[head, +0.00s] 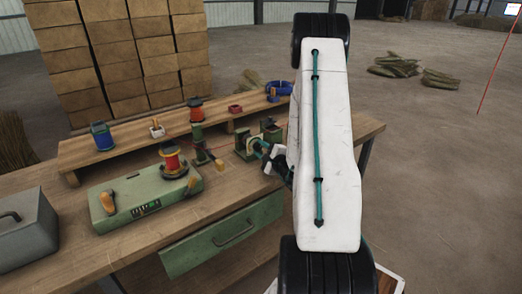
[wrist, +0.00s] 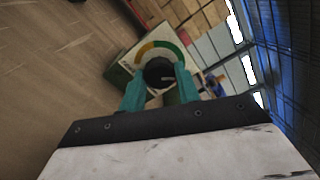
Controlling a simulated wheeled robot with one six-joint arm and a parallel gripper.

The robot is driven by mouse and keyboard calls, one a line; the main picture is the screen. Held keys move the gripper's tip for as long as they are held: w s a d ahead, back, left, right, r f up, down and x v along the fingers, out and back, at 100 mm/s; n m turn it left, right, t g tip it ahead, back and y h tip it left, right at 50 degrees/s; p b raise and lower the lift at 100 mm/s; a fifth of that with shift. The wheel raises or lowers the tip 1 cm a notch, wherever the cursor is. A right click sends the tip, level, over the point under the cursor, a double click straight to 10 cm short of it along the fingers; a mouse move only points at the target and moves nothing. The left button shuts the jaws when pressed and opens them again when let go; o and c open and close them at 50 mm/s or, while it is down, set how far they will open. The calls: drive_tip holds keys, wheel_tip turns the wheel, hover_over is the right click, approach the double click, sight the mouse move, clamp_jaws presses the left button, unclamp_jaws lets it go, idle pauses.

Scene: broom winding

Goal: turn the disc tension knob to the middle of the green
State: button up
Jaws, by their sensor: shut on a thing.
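The disc tension knob (wrist: 158,72) is a round black knob on a pale panel in the wrist view. A coloured arc (wrist: 168,45) curves around its far side, orange-yellow at the left and green towards the right. A small pale mark shows on the knob, but I cannot tell clearly where it points on the arc. My gripper (wrist: 160,84) has its two teal fingers on either side of the knob, shut on it. In the head view my gripper (head: 266,153) is at the small green device (head: 243,147) on the bench; the knob is hidden there.
The wooden bench (head: 70,225) carries a green box (head: 145,200) with a red-yellow spool, a grey case (head: 25,228) and a raised shelf (head: 125,143) with spools and small cups. Stacked cartons (head: 115,60) stand behind. Open floor (head: 440,170) lies to the right.

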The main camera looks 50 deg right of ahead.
drive_tip(key=n, duration=0.7)
idle(0.6)
drive_tip(key=o, duration=1)
drive_tip(key=v, duration=0.8)
drive_tip(key=shift+w+a, duration=0.1)
